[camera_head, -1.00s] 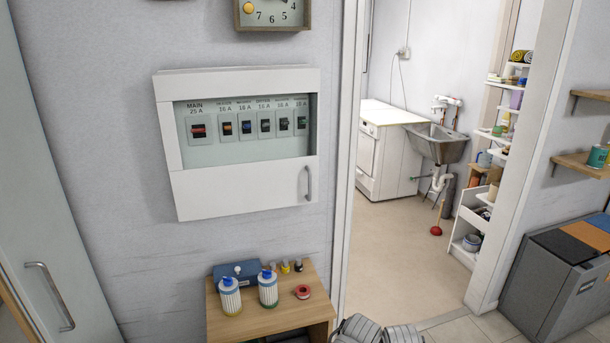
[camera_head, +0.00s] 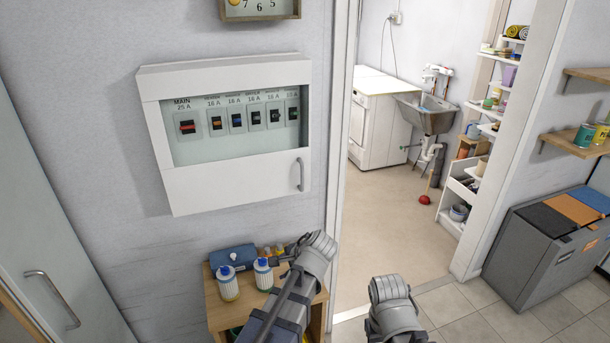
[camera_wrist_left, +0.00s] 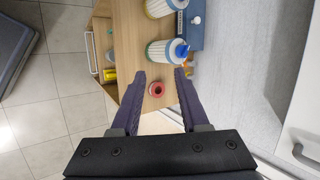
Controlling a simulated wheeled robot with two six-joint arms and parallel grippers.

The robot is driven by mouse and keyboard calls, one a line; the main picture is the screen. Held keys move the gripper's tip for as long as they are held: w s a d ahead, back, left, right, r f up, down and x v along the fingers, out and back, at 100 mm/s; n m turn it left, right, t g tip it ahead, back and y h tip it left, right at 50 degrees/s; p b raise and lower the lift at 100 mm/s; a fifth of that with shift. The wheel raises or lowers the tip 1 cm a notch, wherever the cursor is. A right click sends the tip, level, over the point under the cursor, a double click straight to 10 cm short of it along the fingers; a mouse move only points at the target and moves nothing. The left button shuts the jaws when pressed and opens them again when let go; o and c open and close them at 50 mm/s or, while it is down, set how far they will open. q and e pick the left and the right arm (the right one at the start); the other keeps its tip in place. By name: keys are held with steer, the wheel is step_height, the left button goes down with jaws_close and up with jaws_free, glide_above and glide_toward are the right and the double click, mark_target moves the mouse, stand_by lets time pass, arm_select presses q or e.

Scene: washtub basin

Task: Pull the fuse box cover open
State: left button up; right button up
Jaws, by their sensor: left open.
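The white fuse box (camera_head: 235,190) hangs on the wall at upper left in the head view. Its cover looks closed, with a window onto a row of switches. A grey vertical handle (camera_head: 300,174) is at the cover's lower right; it also shows at the lower right edge of the left wrist view (camera_wrist_left: 306,156). My left gripper (camera_head: 281,261) is below the box and handle, apart from both, over the small wooden table. In the left wrist view its fingers (camera_wrist_left: 160,78) are open with nothing between them. Only part of my right arm shows.
A doorway opens on the right. A grey bin (camera_head: 540,265) stands further right.

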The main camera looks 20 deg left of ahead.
arm_select(q)
steer(key=w+d+r+m+t+y, duration=0.1)
steer(key=w+r+m+t+y, duration=0.3)
steer(key=w+r+m, duration=0.5)
steer(key=m+t+y, duration=0.2)
steer(key=m+t, duration=0.3)
steer(key=m, duration=0.4)
glide_toward(303, 177)
steer(key=shift+x, duration=4.45)
jaws_close()
